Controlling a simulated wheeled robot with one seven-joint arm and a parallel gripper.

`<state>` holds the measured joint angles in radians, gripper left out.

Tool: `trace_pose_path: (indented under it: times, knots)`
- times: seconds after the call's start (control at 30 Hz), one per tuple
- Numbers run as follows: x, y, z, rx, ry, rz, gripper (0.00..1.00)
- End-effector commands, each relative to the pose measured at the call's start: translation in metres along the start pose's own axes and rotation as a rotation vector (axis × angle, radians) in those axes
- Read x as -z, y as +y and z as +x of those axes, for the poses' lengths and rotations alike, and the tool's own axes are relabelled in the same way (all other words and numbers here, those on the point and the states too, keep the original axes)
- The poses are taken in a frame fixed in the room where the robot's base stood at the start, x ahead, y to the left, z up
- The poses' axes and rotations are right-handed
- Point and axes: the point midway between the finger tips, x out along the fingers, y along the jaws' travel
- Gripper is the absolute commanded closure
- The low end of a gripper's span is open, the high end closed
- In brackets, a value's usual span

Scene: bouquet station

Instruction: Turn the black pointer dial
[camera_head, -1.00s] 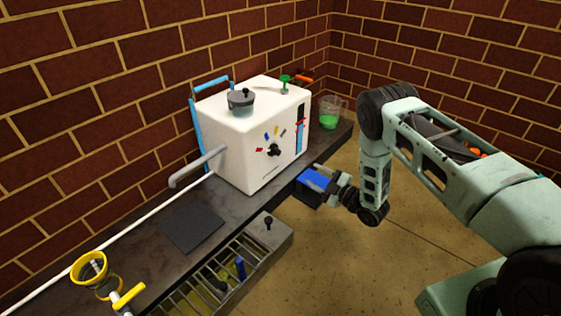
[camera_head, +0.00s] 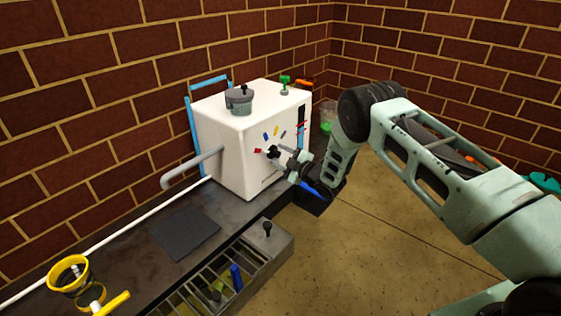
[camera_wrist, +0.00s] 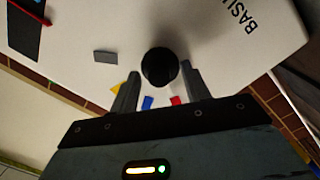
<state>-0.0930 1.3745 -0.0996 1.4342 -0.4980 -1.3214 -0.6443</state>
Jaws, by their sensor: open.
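The black pointer dial (camera_head: 273,152) is on the front face of the white machine (camera_head: 228,150). Coloured marks, red, yellow, blue and grey, sit in an arc around it. In the wrist view the dial (camera_wrist: 159,68) shows as a round black knob end-on, so which way it points is hard to tell. My gripper (camera_head: 280,154) is at the machine's front, right at the dial. In the wrist view its two open fingers (camera_wrist: 160,74) stand on either side of the dial's near edge, with a small gap at each side visible.
A grey lidded pot (camera_head: 239,102) and a green knob (camera_head: 285,86) are on the machine's top. A grey pipe (camera_head: 190,167) sticks out left. A dark mat (camera_head: 186,232), a slotted tray (camera_head: 215,285) and a yellow ring stand (camera_head: 68,273) are along the bench. A beaker (camera_head: 328,115) stands behind my arm.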

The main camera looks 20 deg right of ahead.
Motion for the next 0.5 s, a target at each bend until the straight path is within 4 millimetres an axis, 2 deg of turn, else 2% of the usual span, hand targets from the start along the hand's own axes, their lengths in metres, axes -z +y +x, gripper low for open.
trace_pose_path:
  times: [0.27, 0.3, 0.43, 0.47, 0.5]
  knots:
    - [0.0004, 0.0004, 0.0022, 0.0, 0.0, 0.0, 0.53]
    - [0.0004, 0.0004, 0.0021, 0.0, 0.0, 0.0, 0.56]
    - [0.0003, 0.0003, 0.002, 0.0, 0.0, 0.0, 0.92]
    - [0.0003, 0.0003, 0.002, 0.0, 0.0, 0.0, 0.98]
    - [0.0003, 0.0003, 0.002, 0.0, 0.0, 0.0, 0.98]
